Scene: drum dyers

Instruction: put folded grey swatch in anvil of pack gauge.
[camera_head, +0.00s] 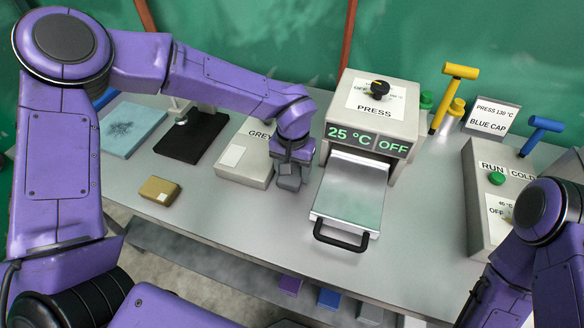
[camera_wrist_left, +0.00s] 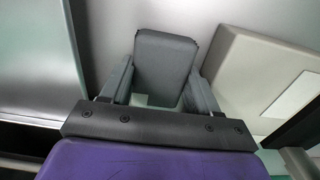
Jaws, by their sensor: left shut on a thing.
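The folded grey swatch (camera_wrist_left: 165,62) is a dark grey block held between the two fingers of my left gripper (camera_wrist_left: 160,92) in the left wrist view. In the head view my left gripper (camera_head: 290,172) hangs just right of the GREY box, left of the press tray, with the grey swatch (camera_head: 289,182) at its tips. The likely pack gauge (camera_head: 190,135) is a black base with a pale upright and a small foot, at the back left. The gripper is well to its right. My right gripper is not in view; only its arm shows.
The pale GREY box (camera_head: 240,178) stands between gripper and gauge. The press (camera_head: 372,115) reads 25 °C, OFF, with its tray (camera_head: 350,190) out. A tan block (camera_head: 160,190) lies front left, and a blue mat (camera_head: 132,128) back left. Bare table lies in front of the gauge.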

